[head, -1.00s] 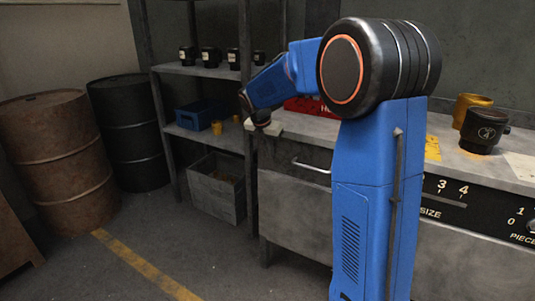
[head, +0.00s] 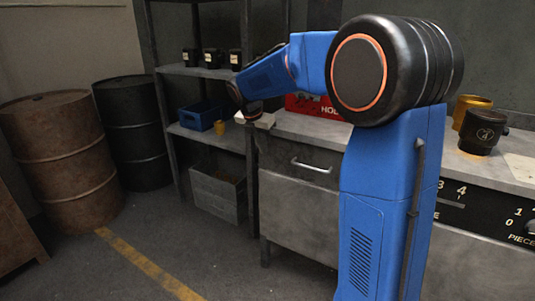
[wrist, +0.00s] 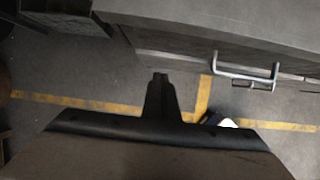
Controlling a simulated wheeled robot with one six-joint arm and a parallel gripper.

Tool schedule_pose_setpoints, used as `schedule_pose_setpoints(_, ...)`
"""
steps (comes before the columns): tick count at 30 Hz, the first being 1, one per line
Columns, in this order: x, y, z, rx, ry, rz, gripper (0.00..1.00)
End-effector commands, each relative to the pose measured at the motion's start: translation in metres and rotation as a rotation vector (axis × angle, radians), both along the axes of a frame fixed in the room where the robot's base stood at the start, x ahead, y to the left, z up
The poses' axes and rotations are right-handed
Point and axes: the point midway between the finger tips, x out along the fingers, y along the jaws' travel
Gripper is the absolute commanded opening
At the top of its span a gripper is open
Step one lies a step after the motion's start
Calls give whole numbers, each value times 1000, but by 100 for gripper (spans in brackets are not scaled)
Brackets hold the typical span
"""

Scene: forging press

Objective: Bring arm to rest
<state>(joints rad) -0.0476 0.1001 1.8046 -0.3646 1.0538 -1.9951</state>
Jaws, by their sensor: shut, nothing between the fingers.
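My blue arm shows in the head view, folded at its elbow in front of the workbench (head: 300,215). Its wrist end is at the left end of the bench top, near the shelf. My gripper shows in the wrist view (wrist: 160,88) as a narrow dark shape pointing over the floor. Its fingers are together with nothing between them. In the head view the gripper itself is hard to make out.
A shelf rack (head: 207,71) with several black items, a blue crate (head: 200,115) and a grey bin (head: 217,197) stands left of the bench. Barrels (head: 62,165) stand farther left.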

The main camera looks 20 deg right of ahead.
Motion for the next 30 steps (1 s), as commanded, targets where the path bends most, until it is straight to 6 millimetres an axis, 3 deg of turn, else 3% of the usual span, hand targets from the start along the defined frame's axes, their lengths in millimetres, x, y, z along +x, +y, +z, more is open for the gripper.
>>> schedule_pose_setpoints(3,-4,7,20,0,-2,0,0)
schedule_pose_setpoints(9,-10,14,42,1,-1,0,0)
schedule_pose_setpoints(20,-21,16,50,15,-14,-36,0)
schedule_pose_setpoints(23,-41,16,54,51,-49,-121,0)
schedule_pose_setpoints(30,-117,18,57,196,-170,-463,0)
